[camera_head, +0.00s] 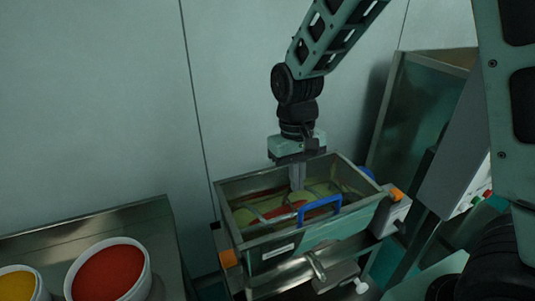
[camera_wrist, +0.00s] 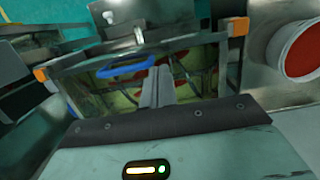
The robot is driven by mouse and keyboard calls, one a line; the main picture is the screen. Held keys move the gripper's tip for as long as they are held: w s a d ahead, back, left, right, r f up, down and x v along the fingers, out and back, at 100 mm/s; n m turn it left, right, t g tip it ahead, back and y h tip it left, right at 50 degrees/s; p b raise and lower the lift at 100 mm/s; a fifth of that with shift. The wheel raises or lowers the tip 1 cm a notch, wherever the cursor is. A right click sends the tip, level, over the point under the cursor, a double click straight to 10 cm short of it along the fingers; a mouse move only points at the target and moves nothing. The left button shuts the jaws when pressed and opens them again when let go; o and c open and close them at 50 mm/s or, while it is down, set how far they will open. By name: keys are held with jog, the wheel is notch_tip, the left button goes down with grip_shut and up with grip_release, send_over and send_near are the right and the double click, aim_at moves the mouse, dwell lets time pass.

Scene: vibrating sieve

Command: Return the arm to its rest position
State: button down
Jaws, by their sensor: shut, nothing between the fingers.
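My gripper (camera_head: 298,178) points straight down over the open metal sieve box (camera_head: 258,239), with its fingertips at or just inside the box opening. Its two fingers are together and hold nothing. In the wrist view the shut fingers (camera_wrist: 157,85) reach toward the box, which has a blue handle (camera_wrist: 125,71) on its side. Red and yellow-green material (camera_head: 285,209) shows inside the box. Whether the fingertips touch it cannot be told. My arm comes down from the top of the head view.
A metal table (camera_head: 100,217) at left carries a bucket of red material (camera_head: 110,275) and one of yellow material (camera_head: 18,284). A tall metal bin (camera_head: 415,100) and a grey control box (camera_head: 453,170) stand at right. A plain wall is behind; the space above the box's left side is free.

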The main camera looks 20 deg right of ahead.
jog(key=s+a+f+n+b, duration=0.1)
jog(key=s+a+n+b, duration=0.2)
jog(key=s, duration=0.6)
jog(key=s+a+n+t+b, duration=0.1)
jog(key=s+a+n+b, duration=0.2)
jog(key=s+a, duration=0.3)
jog(key=s+n, duration=0.1)
jog(key=s, duration=0.2)
jog(key=shift+s+a+f+t+y, duration=0.2)
jog(key=shift+s+f+t+y, duration=0.1)
jog(key=shift+f, duration=0.1)
